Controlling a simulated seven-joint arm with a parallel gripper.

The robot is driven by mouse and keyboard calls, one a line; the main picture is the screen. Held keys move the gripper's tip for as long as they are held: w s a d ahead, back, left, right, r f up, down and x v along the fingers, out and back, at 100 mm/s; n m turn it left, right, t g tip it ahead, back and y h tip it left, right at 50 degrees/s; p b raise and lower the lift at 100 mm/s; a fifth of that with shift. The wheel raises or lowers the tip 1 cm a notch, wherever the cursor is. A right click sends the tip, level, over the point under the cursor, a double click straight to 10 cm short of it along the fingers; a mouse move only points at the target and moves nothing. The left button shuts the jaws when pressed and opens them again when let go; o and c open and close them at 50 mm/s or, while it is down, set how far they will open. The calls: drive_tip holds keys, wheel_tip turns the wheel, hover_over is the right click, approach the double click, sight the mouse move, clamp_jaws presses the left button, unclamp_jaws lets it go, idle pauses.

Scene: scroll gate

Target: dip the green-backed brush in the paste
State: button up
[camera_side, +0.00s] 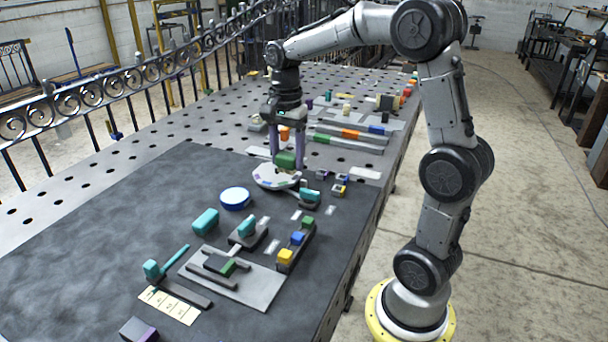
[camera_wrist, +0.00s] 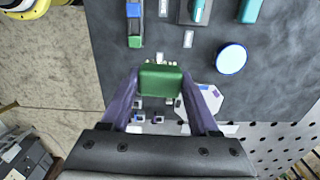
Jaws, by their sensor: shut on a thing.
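The green-backed brush (camera_side: 285,160) is between the fingers of my gripper (camera_side: 287,163), which is shut on it. In the wrist view the brush's green back (camera_wrist: 160,80) fills the gap between the purple fingers (camera_wrist: 162,92), with small pale bits along its far edge. In the side view the brush is at a pale many-sided plate (camera_side: 266,181) with small coloured marks; I cannot tell whether it touches. The plate also shows behind the right finger in the wrist view (camera_wrist: 207,103). A round dish with a blue rim (camera_side: 235,198) lies on the dark mat. I cannot tell which holds the paste.
A teal-topped piece (camera_side: 310,196) stands close to the right of the plate. A rack of green, blue and yellow blocks (camera_side: 297,241) and a teal block (camera_side: 205,221) are nearer the camera. Long coloured bars (camera_side: 345,138) lie behind. The mat's left side (camera_side: 110,215) is clear.

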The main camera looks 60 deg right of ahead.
drive_tip(key=w+d, duration=0.3)
drive_tip(key=w, duration=0.8)
hover_over(234, 195)
wheel_tip(234, 195, down, 8)
drive_tip(key=shift+s+f, duration=0.1)
drive_tip(key=shift+f, duration=2.5)
drive_tip(key=shift+f, duration=0.6)
wheel_tip(234, 195, up, 7)
idle(0.6)
